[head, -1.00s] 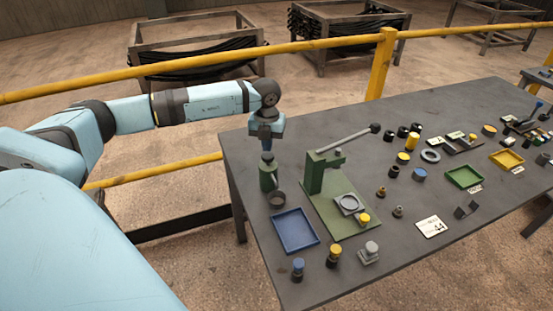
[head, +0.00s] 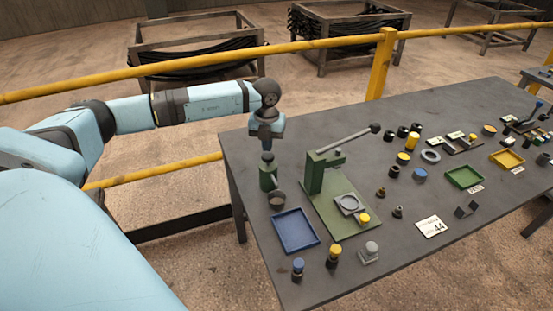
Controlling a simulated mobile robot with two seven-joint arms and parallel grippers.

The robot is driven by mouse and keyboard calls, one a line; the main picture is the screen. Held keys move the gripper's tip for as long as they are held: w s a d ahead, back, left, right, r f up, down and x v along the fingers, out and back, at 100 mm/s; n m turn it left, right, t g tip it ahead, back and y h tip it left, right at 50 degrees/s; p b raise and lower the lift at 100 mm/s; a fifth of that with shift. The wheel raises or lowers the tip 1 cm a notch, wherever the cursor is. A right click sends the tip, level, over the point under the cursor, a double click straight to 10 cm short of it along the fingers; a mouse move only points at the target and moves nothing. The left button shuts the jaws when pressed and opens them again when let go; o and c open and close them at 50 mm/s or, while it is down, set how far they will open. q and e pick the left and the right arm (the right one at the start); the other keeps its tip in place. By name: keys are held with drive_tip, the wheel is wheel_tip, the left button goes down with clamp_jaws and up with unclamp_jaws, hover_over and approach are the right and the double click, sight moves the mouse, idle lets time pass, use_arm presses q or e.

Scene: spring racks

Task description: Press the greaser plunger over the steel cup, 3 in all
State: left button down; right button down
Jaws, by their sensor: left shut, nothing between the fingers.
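The greaser (head: 268,177) is a small green bottle-like body with a dark top, standing upright near the table's left edge. The steel cup (head: 277,199) is a small dark grey round cup just in front of the greaser's foot. My left gripper (head: 267,149) points straight down directly above the greaser's top. It is shut and holds nothing. Its fingertips are at or very close to the plunger, and I cannot tell whether they touch. The inside of the cup is too small to read. My right gripper is not in view.
A green lever press (head: 316,172) stands right of the greaser, its handle reaching right. A blue tray (head: 295,231) lies in front of the cup. Blue and yellow capped pieces stand at the front edge. A yellow rail (head: 200,63) runs behind the table (head: 300,125).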

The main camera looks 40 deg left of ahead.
sight(268, 155)
use_arm(q)
drive_tip(key=shift+f, duration=0.15)
drive_tip(key=shift+f+b, duration=1.15)
drive_tip(key=shift+f, duration=0.65)
drive_tip(key=shift+s, duration=0.1)
drive_tip(key=shift+r+p, duration=1.15)
drive_tip(key=shift+r, duration=0.75)
drive_tip(key=shift+f, duration=0.15)
